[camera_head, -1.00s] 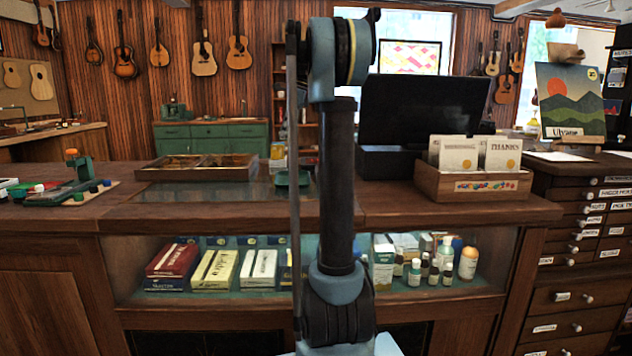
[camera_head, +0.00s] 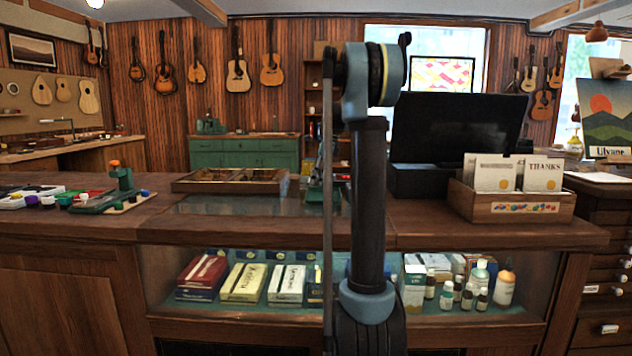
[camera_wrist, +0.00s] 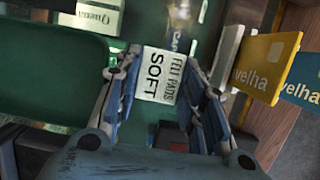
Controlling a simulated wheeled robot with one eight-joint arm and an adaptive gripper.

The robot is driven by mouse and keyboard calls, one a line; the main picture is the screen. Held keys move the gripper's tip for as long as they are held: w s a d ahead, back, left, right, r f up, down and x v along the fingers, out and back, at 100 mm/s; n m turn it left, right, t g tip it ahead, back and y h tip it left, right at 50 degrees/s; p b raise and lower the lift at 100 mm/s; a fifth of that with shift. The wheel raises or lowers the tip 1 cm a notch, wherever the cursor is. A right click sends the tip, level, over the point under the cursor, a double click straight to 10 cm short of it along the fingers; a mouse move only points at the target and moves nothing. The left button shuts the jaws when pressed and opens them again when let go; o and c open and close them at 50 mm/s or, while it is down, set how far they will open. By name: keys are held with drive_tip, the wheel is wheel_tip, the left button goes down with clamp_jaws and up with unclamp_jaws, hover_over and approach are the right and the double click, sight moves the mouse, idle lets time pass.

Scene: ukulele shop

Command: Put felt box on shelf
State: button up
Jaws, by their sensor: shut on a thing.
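In the wrist view, the felt box (camera_wrist: 160,75) is green with a white label reading "FELT PADS SOFT". My gripper (camera_wrist: 165,100) is shut on it, with one blue finger on each side and the label facing the camera. In the head view, my arm hides most of the gripper; a dark green shape beside the arm may be part of the box. A tall wooden shelf (camera_head: 314,90) stands against the back wall, partly hidden behind my arm. I cannot tell whether it is the task's shelf.
A wooden counter (camera_head: 120,228) with a glass case runs across the front. On it are a divided tray (camera_head: 230,172), a green tool (camera_head: 118,190), a dark screen (camera_head: 450,135) and a card box (camera_head: 512,203). A green cabinet (camera_head: 245,155) stands behind.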

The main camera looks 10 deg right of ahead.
drive_tip(key=shift+f, duration=0.2)
drive_tip(key=o, duration=0.8)
drive_tip(key=shift+r, duration=0.1)
